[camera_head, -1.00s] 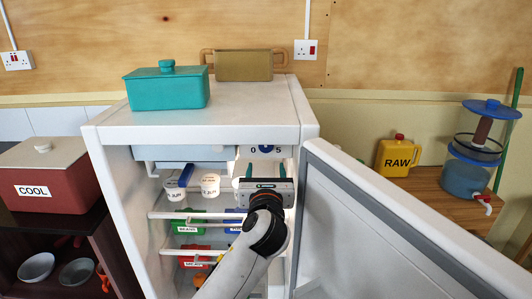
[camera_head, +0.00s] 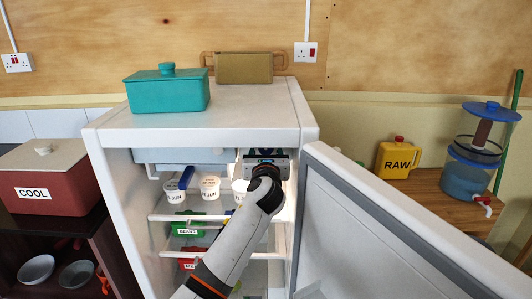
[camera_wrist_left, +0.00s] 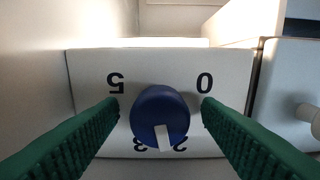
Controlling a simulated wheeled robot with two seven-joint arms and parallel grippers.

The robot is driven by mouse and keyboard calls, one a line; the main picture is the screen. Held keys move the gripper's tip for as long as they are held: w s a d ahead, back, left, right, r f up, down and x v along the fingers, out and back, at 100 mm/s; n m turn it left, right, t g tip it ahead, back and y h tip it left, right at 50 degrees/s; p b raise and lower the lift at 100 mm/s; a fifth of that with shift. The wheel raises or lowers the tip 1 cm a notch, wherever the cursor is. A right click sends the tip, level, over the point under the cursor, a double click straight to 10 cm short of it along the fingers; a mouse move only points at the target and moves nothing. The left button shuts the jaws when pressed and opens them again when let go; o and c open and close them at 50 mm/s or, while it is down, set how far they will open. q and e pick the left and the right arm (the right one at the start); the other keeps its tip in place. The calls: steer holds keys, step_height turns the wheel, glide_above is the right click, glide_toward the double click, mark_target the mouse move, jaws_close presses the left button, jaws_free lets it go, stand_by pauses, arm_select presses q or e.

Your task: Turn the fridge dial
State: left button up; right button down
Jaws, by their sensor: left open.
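The fridge (camera_head: 205,129) stands open in the head view, its door (camera_head: 400,225) swung out to the right. In the left wrist view the fridge dial is a round blue knob (camera_wrist_left: 160,115) with a white pointer mark, on a white panel (camera_wrist_left: 90,75) with printed numbers, seen upside down. The pointer lies at the picture's lower side, by the 2 and 3. My left gripper (camera_head: 266,154) reaches into the fridge's upper right. Its green fingers are open, one on each side of the knob, with a gap on both sides. In the head view my gripper mostly hides the dial.
White tubs (camera_head: 210,187) stand on the upper shelf, left of my arm. Green and red packs sit below. A teal box (camera_head: 167,92) and a tan container (camera_head: 244,67) rest on top. The open door bounds the room on the right.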

arm_select(q)
steer(key=shift+c, duration=0.3)
steer(key=c, duration=0.9)
steer(key=shift+c, duration=0.2)
steer(key=shift+n, duration=0.3)
steer(key=n+p, duration=0.1)
steer(key=n, duration=0.1)
steer(key=shift+n, duration=2.1)
